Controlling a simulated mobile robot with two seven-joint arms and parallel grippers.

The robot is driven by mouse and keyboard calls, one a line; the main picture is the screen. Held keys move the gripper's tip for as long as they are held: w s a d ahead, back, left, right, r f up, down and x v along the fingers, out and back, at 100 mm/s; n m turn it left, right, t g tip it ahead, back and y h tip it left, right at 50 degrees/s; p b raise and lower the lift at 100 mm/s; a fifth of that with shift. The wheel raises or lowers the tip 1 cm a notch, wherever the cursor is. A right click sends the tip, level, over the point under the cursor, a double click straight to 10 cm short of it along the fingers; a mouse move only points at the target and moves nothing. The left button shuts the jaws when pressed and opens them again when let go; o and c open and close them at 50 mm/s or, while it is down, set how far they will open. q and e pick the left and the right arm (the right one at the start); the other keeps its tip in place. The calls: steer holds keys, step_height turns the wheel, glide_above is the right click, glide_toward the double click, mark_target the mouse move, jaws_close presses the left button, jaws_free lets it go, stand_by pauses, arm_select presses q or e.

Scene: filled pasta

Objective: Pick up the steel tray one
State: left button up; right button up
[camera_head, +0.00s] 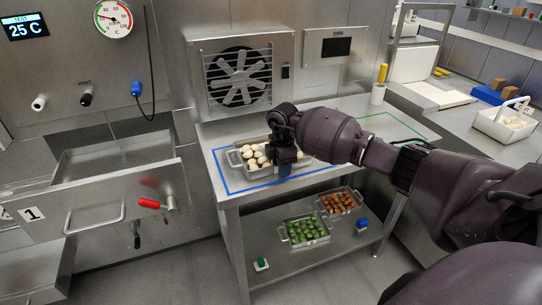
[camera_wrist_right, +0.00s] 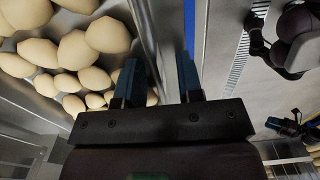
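A steel tray (camera_head: 236,160) of pale round pieces stands on the upper table top, inside a blue outline. I see no number on it.
On the lower shelf stand a tray of green pieces (camera_head: 284,233) and a tray of orange-brown pieces (camera_head: 323,208). A fan unit (camera_head: 239,76) stands behind the table. A white container (camera_head: 497,127) is on the right counter. The green-outlined area is partly clear.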

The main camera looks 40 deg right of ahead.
jaws_close()
steer(key=shift+r, duration=0.2)
stand_by(0.3)
